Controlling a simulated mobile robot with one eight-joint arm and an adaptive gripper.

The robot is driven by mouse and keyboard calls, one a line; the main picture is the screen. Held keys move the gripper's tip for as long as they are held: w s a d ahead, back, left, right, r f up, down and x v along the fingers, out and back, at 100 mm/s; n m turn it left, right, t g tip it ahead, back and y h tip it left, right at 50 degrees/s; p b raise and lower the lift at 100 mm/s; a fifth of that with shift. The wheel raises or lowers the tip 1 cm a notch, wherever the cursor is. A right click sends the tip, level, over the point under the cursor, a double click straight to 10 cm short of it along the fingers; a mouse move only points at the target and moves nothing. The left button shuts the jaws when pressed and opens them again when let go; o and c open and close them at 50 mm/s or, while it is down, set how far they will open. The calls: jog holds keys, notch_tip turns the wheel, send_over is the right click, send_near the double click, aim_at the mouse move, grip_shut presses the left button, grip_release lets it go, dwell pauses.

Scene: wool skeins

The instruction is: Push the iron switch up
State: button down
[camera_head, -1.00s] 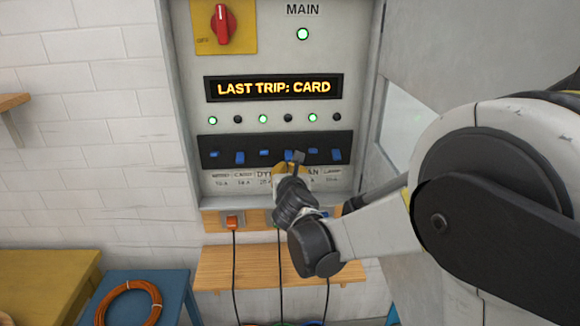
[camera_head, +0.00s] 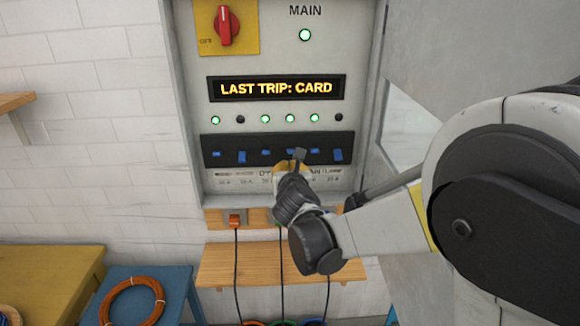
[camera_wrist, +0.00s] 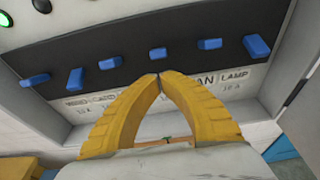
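A dark strip (camera_head: 225,150) on the grey panel holds a row of blue switches. The fourth switch from the left (camera_wrist: 158,53), between the dye and fan places, is up, and the lamp above it (camera_head: 290,118) is lit green. Its own label is hidden behind my gripper, so I cannot read "iron". My gripper (camera_wrist: 159,76) has its yellow fingers shut with nothing between them, and the tips are just below this switch. In the head view my gripper (camera_head: 298,156) covers part of the switch. Whether the tips touch it I cannot tell.
The second switch (camera_head: 242,157) and the last switch (camera_head: 338,155) are down with dark lamps; the other switches are up. A red main knob (camera_head: 224,25) and a display (camera_head: 277,88) reading "LAST TRIP: CARD" sit above. A wooden shelf (camera_head: 225,265) is below.

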jog(key=r+p+v, duration=0.1)
jog(key=v, duration=0.8)
jog(key=shift+r+p, duration=0.2)
jog(key=shift+p, duration=0.15)
jog(key=shift+s, duration=0.1)
